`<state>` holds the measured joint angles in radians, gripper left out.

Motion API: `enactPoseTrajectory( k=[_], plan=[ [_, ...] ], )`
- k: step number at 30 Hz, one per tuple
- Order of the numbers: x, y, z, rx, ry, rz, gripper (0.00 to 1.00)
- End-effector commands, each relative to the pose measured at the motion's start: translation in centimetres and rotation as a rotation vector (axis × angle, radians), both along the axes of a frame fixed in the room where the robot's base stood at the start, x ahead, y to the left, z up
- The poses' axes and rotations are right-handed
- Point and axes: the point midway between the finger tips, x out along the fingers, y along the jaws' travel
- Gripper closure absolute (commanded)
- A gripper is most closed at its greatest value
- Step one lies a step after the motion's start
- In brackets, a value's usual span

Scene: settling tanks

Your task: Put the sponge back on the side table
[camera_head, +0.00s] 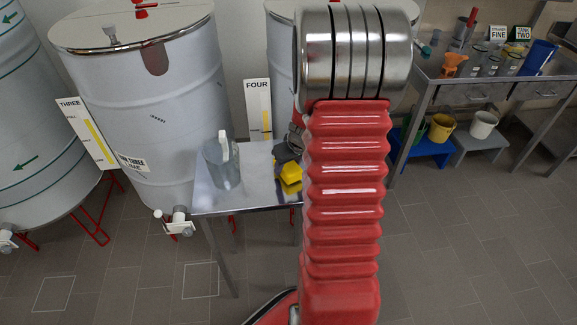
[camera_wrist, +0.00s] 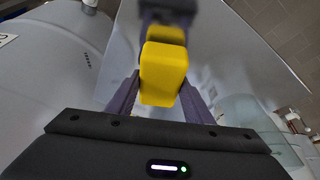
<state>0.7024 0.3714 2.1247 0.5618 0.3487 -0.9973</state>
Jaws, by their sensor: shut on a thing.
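The yellow sponge (camera_head: 291,173) is held by my gripper (camera_head: 287,158) over the right part of the metal side table (camera_head: 258,180). In the wrist view the sponge (camera_wrist: 163,75) sits between the two dark fingers of my gripper (camera_wrist: 161,98), which is shut on it. A smaller yellow patch beyond it looks like its reflection in the shiny tabletop (camera_wrist: 235,50). The sponge is close to the tabletop; I cannot tell whether it touches. My red arm hides the table's right end in the head view.
A clear jug (camera_head: 222,162) stands on the table's left part, and shows in the wrist view (camera_wrist: 245,112). A large tank (camera_head: 150,90) stands just behind it. A workbench (camera_head: 490,75) with cups is at the right. Bare tabletop lies between jug and sponge.

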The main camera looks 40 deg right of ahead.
Motion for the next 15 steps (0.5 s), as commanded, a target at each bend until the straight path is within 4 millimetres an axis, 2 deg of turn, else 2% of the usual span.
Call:
enactPoseTrajectory(
  k=[3,11,12,15],
  plan=[
    [-0.03,-0.04,-0.72,-0.001,0.000,-0.001,0.72],
    [-0.02,-0.08,-0.73,-0.001,0.000,-0.002,0.72],
    [-0.03,-0.07,-0.77,-0.001,0.000,-0.002,0.53],
    [-0.04,-0.08,-0.74,-0.001,0.000,-0.002,0.46]
  ],
)
